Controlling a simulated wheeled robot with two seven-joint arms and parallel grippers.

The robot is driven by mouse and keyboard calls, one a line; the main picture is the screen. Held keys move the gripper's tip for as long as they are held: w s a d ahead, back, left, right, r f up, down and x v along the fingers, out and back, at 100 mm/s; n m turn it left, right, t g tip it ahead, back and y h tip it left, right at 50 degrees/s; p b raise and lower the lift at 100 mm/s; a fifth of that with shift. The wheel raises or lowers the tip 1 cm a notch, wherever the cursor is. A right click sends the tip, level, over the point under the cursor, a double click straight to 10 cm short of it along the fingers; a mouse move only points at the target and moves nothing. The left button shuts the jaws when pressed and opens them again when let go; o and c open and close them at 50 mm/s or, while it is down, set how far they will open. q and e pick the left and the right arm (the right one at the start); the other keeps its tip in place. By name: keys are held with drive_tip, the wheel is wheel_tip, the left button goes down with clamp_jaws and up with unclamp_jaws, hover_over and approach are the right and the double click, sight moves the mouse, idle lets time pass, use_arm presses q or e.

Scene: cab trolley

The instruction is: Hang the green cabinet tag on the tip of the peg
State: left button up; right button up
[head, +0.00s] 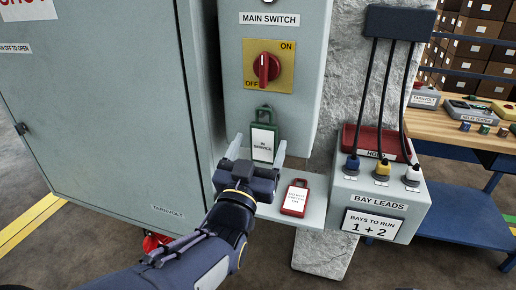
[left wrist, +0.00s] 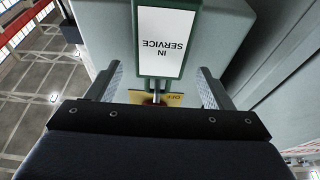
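The green cabinet tag (head: 263,143), with a white label reading IN SERVICE, is upright in front of the grey cabinet face, below the switch; its green loop shows at the top. My left gripper (head: 259,146) is around it with fingers apart, one on each side. In the left wrist view the tag (left wrist: 165,42) appears upside down between and beyond the open fingers, with gaps on both sides. A short pale rod (left wrist: 156,90) beside the tag's loop end may be the peg; whether the loop is over it I cannot tell. My right gripper is out of view.
A red tag (head: 296,198) lies on the grey shelf (head: 315,205). Above is the red main switch (head: 264,68) on its yellow plate. To the right is the bay leads box (head: 378,190) with hanging cables. A large cabinet door (head: 100,110) stands at left.

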use_arm(q)
drive_tip(key=shift+o, duration=0.2)
drive_tip(key=v, duration=0.7)
drive_tip(key=w+a+f+n+g+y+p, duration=0.1)
drive_tip(key=a+f+n+g+p, duration=0.25)
drive_tip(key=a+f+g, duration=0.45)
drive_tip(key=s+a+f+n+g+y+p, duration=0.1)
drive_tip(key=s+a+g, duration=0.2)
drive_tip(key=s, duration=0.6)
drive_tip(key=s+a+n+g+p, duration=0.1)
drive_tip(key=s+a+g, duration=0.3)
drive_tip(key=s+a, duration=0.4)
drive_tip(key=shift+s+f+y+p, duration=0.35)
drive_tip(key=shift+s+y+p, duration=0.1)
drive_tip(key=shift+s, duration=0.8)
